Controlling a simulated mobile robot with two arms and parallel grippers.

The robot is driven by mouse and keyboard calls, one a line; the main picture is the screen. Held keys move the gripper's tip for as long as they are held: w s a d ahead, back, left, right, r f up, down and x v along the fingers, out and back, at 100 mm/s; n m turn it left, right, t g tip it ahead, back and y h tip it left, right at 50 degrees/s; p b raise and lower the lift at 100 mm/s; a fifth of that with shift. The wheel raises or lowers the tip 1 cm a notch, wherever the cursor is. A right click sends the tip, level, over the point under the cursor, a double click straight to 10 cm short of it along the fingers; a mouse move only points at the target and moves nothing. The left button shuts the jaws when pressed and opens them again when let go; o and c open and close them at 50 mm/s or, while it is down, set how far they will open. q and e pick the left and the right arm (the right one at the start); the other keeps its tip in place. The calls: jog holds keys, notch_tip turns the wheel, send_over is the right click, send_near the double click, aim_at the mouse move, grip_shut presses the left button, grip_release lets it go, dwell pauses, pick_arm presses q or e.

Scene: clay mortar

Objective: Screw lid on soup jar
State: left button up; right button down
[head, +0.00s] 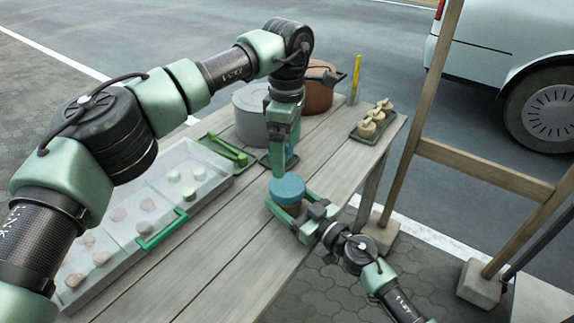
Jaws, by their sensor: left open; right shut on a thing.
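The soup jar (291,207) stands near the right edge of the wooden table, its brownish body mostly hidden by my gripper. A blue lid (287,188) covers its top; I cannot tell how tightly it sits. My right gripper (287,211) is shut on the jar's body, below the lid, from the right front. My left gripper (279,163) is open and points down just behind the jar, apart from the lid.
A clear tray (152,222) with pale round pieces and green tongs (228,150) lie to the left. A grey pot (248,118) and a brown pot (318,92) stand behind. Front planks are clear.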

aim_at(298, 207)
pick_arm(q)
jog(key=shift+r, duration=0.75)
pick_arm(e)
jog(key=shift+c, duration=0.4)
grip_release()
jog(key=v, duration=0.7)
jog(key=shift+s+d+p, duration=0.25)
jog(key=shift+s+p, duration=0.05)
jog(key=shift+p, duration=0.1)
pick_arm(q)
jog(key=shift+r, duration=0.35)
